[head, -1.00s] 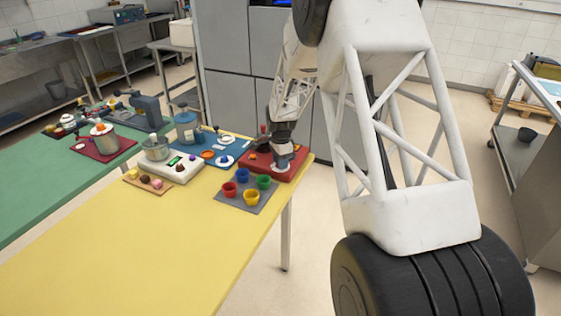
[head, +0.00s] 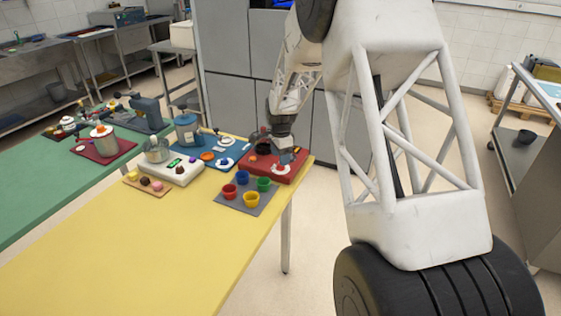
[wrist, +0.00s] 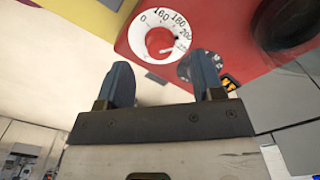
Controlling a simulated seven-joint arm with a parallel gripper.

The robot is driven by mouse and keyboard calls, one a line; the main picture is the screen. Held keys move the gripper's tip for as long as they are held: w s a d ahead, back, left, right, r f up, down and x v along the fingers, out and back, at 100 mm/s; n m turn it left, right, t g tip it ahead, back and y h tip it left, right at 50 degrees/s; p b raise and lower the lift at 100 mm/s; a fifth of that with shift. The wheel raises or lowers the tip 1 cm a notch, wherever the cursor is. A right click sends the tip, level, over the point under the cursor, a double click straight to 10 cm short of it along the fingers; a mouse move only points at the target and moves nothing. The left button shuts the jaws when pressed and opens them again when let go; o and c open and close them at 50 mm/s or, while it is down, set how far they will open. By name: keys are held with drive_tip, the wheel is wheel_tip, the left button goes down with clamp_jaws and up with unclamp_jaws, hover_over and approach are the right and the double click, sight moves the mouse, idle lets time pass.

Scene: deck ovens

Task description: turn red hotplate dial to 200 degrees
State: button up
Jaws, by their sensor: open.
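The red hotplate (head: 291,178) sits at the far right end of the yellow table. In the wrist view the dial scale (wrist: 138,38) is ahead of the fingers, with 0, 160, 180 and 200 readable and a red centre (wrist: 158,40). In the head view my gripper (head: 286,155) is over the hotplate.
A blue board (head: 235,148) and a white scale (head: 160,174) with a metal pot stand further left. The front of the yellow table (head: 110,250) is clear.

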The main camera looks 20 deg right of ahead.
drive_tip(key=shift+r, duration=2.15)
drive_tip(key=shift+s+a+r, duration=0.1)
drive_tip(key=shift+s+r, duration=0.1)
drive_tip(key=shift+r, duration=0.05)
drive_tip(key=s+a+r+n+t, duration=0.1)
drive_tip(key=s+a+r+n, duration=0.3)
drive_tip(key=s+r, duration=0.55)
drive_tip(key=s+a+r+n, duration=0.4)
drive_tip(key=s+r, duration=0.2)
drive_tip(key=s, duration=0.7)
drive_tip(key=s+a+n, duration=0.2)
drive_tip(key=s+n, duration=0.2)
drive_tip(key=s, duration=0.9)
drive_tip(key=s+a+r+n+t, duration=0.1)
drive_tip(key=s+n, duration=0.4)
drive_tip(key=s, duration=0.8)
drive_tip(key=shift+a+t, duration=0.3)
drive_tip(key=shift+a, duration=0.5)
drive_tip(key=shift+w+r, duration=0.1)
drive_tip(key=shift+r, duration=0.05)
